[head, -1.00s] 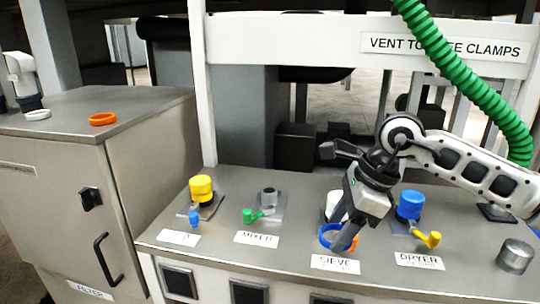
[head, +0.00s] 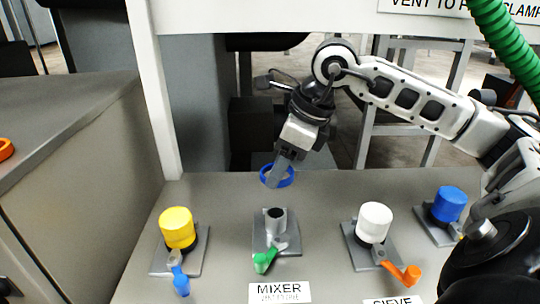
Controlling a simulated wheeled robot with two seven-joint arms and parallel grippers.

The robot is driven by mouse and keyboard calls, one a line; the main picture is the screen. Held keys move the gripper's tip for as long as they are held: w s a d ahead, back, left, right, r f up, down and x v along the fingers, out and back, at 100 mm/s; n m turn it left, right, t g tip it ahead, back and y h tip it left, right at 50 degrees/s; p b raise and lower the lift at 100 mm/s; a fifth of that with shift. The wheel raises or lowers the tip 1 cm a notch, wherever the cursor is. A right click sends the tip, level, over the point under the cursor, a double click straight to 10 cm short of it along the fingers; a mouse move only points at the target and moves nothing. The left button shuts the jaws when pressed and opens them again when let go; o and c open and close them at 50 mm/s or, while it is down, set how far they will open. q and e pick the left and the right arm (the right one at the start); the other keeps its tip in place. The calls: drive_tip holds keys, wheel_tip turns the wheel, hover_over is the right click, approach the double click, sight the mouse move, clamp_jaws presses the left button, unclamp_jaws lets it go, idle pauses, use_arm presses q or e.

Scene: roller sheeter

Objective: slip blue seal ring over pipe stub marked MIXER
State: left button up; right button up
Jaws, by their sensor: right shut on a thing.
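The blue seal ring (head: 291,179) is in the jaws of my right gripper (head: 277,173), which comes in from the upper right. The ring appears near the back edge of the counter, behind the MIXER stub and apart from it. The MIXER pipe stub (head: 276,224) is a short grey upright tube with a dark open top, on a grey plate with a green-handled valve (head: 264,260). The MIXER label (head: 279,292) lies in front of it. No ring shows around this stub. My left gripper is not in view.
A yellow-capped stub (head: 177,228) with a blue handle stands left of MIXER. A white-capped stub (head: 374,222) with an orange handle and a blue-capped stub (head: 449,204) stand right. An orange ring (head: 5,149) lies on the left cabinet. A green hose (head: 505,35) hangs at upper right.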

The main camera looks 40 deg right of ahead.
drive_tip(key=b, duration=0.5)
hover_over(274, 212)
drive_tip(key=s, duration=0.1)
drive_tip(key=f, duration=0.6)
drive_tip(key=shift+d, duration=0.3)
drive_tip(key=shift+f, duration=0.15)
drive_tip(key=shift+f+b, duration=0.4)
drive_tip(key=shift+b, duration=0.25)
drive_tip(key=shift+f, duration=0.1)
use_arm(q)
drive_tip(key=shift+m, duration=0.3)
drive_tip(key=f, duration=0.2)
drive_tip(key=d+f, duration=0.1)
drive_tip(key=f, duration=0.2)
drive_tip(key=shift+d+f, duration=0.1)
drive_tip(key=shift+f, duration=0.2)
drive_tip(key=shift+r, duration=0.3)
use_arm(e)
drive_tip(key=shift+w, duration=0.1)
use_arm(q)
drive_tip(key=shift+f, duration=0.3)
use_arm(e)
drive_tip(key=shift+f, duration=0.4)
use_arm(q)
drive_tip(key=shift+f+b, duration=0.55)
drive_tip(key=shift+b, duration=0.2)
use_arm(e)
drive_tip(key=shift+f, duration=0.5)
